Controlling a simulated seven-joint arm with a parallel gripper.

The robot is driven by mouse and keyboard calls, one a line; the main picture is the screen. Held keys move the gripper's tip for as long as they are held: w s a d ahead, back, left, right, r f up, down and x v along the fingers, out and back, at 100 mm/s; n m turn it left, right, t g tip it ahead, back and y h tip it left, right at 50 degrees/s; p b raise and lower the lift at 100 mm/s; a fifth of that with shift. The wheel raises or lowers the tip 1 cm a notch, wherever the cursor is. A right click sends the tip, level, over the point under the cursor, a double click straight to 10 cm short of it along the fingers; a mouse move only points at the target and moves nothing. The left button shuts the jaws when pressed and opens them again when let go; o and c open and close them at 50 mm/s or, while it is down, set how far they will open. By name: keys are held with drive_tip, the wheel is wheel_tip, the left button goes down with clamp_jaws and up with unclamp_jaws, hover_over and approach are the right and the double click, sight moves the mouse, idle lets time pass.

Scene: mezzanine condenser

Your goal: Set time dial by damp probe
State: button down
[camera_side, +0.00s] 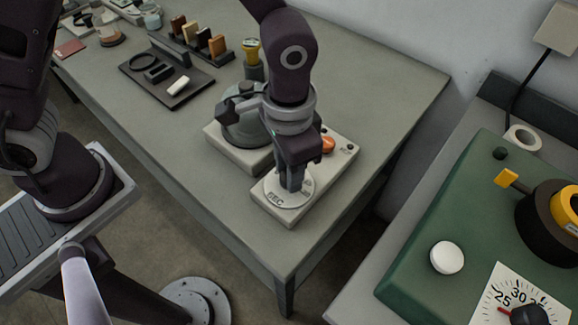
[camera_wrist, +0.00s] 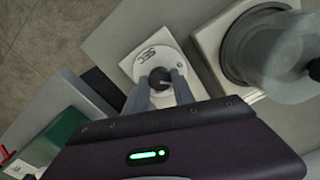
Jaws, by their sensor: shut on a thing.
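The time dial is a round pale plate (camera_side: 273,188) marked SEC, on a cream box (camera_side: 329,171) near the bench's front corner. It shows in the wrist view (camera_wrist: 146,66) with a small black knob (camera_wrist: 159,77) at its middle. My gripper (camera_side: 291,186) points down over the plate and is shut on the knob, one finger at each side in the wrist view (camera_wrist: 159,85). My fingers hide the knob and part of the markings in the side view. I cannot tell which thing is the damp probe; a yellow-topped tool (camera_side: 251,50) stands in a dark holder behind.
An orange button (camera_side: 328,144) sits on the same box. A second cream box (camera_side: 226,148) with a grey round device (camera_side: 243,128) stands close to its left. Behind are a dark tray (camera_side: 165,80) and several upright blocks. A green machine (camera_side: 415,250) is at right.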

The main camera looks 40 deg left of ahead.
drive_tip(key=shift+m, duration=0.6)
drive_tip(key=c, duration=1.1)
unclamp_jaws()
drive_tip(key=shift+o, duration=0.2)
wheel_tip(320, 180, up, 7)
drive_tip(key=shift+r, duration=0.1)
drive_tip(key=s+a+r+n+t, duration=0.2)
drive_tip(key=a+r, duration=0.7)
drive_tip(key=a, duration=0.1)
drive_tip(key=s+a+r+n+t, duration=0.3)
drive_tip(key=s+a, duration=0.5)
drive_tip(key=s, duration=0.2)
drive_tip(key=shift+a+r+n+t, duration=0.2)
drive_tip(key=shift+n+t, duration=0.1)
drive_tip(key=shift+n, duration=0.1)
